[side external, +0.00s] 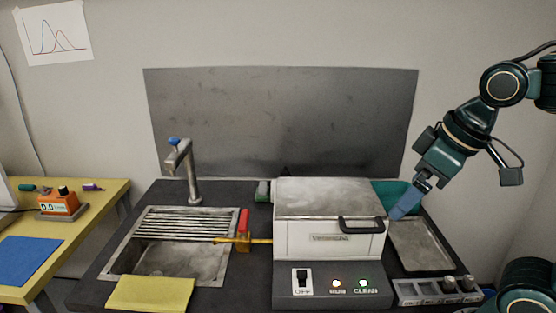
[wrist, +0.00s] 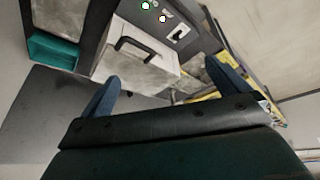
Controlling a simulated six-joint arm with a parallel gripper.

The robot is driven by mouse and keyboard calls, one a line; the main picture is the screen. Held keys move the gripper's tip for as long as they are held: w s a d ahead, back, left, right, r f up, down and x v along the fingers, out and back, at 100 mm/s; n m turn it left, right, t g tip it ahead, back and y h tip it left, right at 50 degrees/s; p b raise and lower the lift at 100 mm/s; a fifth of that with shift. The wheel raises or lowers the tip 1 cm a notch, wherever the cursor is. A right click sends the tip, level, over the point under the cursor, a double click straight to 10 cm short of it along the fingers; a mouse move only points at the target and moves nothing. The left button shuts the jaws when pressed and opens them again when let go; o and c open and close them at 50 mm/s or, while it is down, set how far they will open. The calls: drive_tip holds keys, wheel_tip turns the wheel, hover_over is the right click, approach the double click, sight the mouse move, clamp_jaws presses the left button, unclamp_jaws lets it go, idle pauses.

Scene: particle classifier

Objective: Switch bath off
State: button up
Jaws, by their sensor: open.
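The bath (side external: 325,235) is a white box with a grey lid and a black handle, on a dark base. The front panel of the base carries a black switch (side external: 302,276) on a white plate marked OFF below. Beside it an orange light (side external: 337,284) and a green light (side external: 364,284) are lit. I cannot tell which way the switch is set. My gripper (side external: 398,214) is open and empty, just right of the bath and apart from the switch. In the wrist view the blue fingers (wrist: 160,77) stand apart, with the bath and switch (wrist: 182,34) beyond them.
A teal bin (side external: 397,194) and a metal tray (side external: 424,246) lie right of the bath, with a grey rack (side external: 438,290) in front. Left are a sink (side external: 165,265), a tap (side external: 187,165), a red-handled valve (side external: 243,228) and a yellow cloth (side external: 150,292).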

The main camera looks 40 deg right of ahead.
drive_tip(key=s, duration=0.1)
drive_tip(key=s+f+m, duration=0.1)
drive_tip(key=s, duration=0.1)
drive_tip(key=shift+d+f+t, duration=0.25)
drive_tip(key=shift+t, duration=0.15)
